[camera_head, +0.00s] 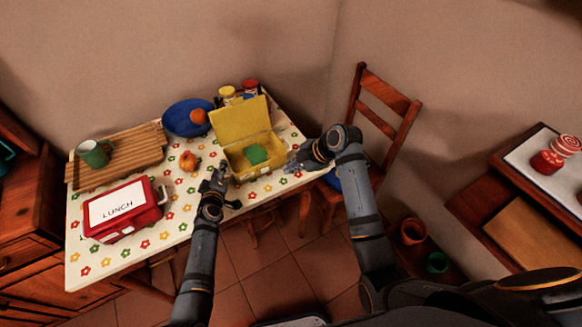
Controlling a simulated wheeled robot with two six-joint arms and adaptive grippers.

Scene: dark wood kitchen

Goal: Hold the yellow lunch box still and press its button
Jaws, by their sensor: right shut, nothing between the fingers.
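The yellow lunch box (242,119) stands on the table with its lid raised at the back. A green block-like item (256,154) lies inside it. Its button cannot be made out at this size. My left gripper (228,186) is at the box's front left corner, its fingers apart; whether it touches the box is unclear. My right gripper (290,166) is shut and empty, just off the box's right side near the table edge.
A red lunch box (122,211) marked LUNCH sits at the front left. A chair (388,92) is at the right.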

